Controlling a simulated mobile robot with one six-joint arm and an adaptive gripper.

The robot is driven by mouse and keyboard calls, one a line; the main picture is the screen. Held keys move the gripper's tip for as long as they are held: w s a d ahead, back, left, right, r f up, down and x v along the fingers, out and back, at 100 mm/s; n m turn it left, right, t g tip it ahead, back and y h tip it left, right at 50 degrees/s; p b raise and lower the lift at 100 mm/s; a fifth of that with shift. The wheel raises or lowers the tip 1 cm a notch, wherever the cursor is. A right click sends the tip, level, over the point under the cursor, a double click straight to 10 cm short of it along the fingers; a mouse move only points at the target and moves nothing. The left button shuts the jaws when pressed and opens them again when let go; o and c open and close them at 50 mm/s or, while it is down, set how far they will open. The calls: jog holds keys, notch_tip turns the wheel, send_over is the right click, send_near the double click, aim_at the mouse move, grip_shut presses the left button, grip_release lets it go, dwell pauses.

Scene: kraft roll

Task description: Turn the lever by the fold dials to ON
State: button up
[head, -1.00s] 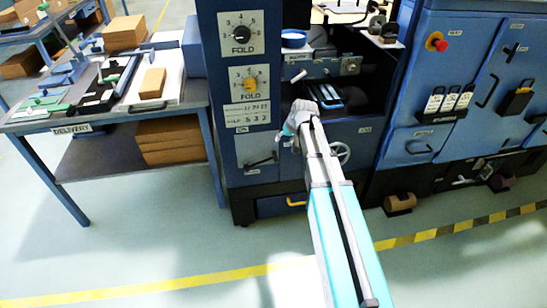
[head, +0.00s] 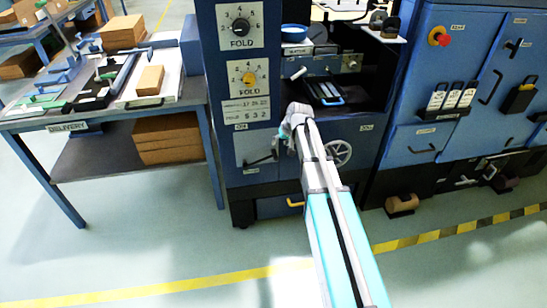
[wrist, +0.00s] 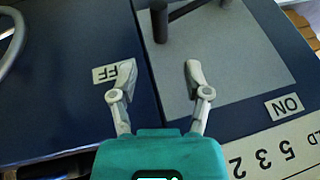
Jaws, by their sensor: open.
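The lever (head: 261,160) is a dark bar on a light plate, low on the blue cabinet front below the fold dials (head: 249,79). In the head view it points right, slightly up. In the wrist view part of the lever (wrist: 159,22) shows at the top edge, with a dark post. The ON label (wrist: 285,107) appears upside down there at right; the OFF label (wrist: 106,74) is partly covered by a fingertip. My gripper (wrist: 160,70) is open and empty, its fingers apart and short of the lever in the picture. In the head view my gripper (head: 283,136) is just right of the lever.
A spoked handwheel (head: 339,153) sits right of my gripper. A panel with printed numbers (head: 246,110) is above the lever. A delivery table (head: 75,127) stands at left with boxes below. A yellow handle (head: 295,204) is on the cabinet's lower front. The floor in front is open.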

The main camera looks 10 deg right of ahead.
aim_at(275, 151)
jog(key=shift+b+x, duration=3.85)
jog(key=shift+x, duration=0.8)
jog(key=shift+c, duration=0.2)
grip_shut()
jog(key=shift+a, duration=0.1)
